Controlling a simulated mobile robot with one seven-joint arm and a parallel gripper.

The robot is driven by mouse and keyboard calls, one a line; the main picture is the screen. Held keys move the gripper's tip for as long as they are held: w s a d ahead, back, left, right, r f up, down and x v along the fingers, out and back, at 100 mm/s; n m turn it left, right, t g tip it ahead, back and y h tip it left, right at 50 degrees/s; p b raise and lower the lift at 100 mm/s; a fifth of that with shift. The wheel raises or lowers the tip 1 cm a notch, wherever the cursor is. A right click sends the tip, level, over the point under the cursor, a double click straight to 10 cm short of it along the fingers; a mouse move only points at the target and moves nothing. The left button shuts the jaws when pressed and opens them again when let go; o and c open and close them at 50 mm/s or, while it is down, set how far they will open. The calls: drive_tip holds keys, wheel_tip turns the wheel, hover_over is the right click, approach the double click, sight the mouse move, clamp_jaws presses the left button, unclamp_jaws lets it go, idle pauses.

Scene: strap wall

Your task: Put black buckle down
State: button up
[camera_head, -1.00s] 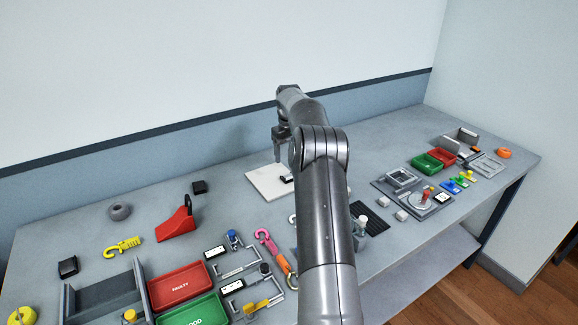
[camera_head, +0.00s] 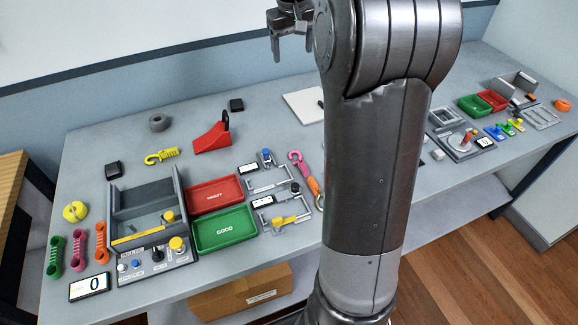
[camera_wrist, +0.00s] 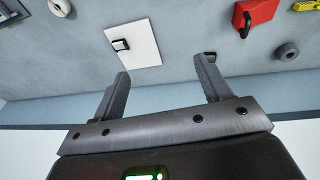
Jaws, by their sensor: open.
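A black buckle with a pale face (camera_wrist: 121,45) lies on a white square sheet (camera_wrist: 143,33) in the wrist view. In the head view the sheet (camera_head: 300,106) is at the back of the bench, and my arm hides most of the buckle at its right edge. My gripper (camera_head: 291,52) is raised above the back of the bench, its fingers apart. In the wrist view the gripper (camera_wrist: 164,70) is empty, with clear space between its fingers and the buckle apart from them.
A grey ring (camera_head: 160,122), yellow hook (camera_head: 161,156), red tray (camera_head: 216,194) and green tray (camera_head: 224,229) are further left or nearer. My arm covers the bench's middle.

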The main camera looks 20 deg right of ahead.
drive_tip(key=s+a+r+t, duration=0.1)
drive_tip(key=s+a, duration=0.4)
drive_tip(key=s, duration=0.4)
drive_tip(key=s+a+r+t, duration=0.1)
drive_tip(key=s+a, duration=0.4)
drive_tip(key=s, duration=0.4)
drive_tip(key=s+a+f, duration=0.2)
drive_tip(key=s+f, duration=0.1)
drive_tip(key=s, duration=0.4)
drive_tip(key=s+a+f+t+y, duration=0.1)
drive_tip(key=s+a+f, duration=0.1)
drive_tip(key=s+f, duration=0.2)
drive_tip(key=s, duration=0.3)
drive_tip(key=shift+a+f+t, duration=0.15)
drive_tip(key=shift+f+t, duration=0.1)
drive_tip(key=shift+t, duration=0.05)
drive_tip(key=shift+c, duration=0.4)
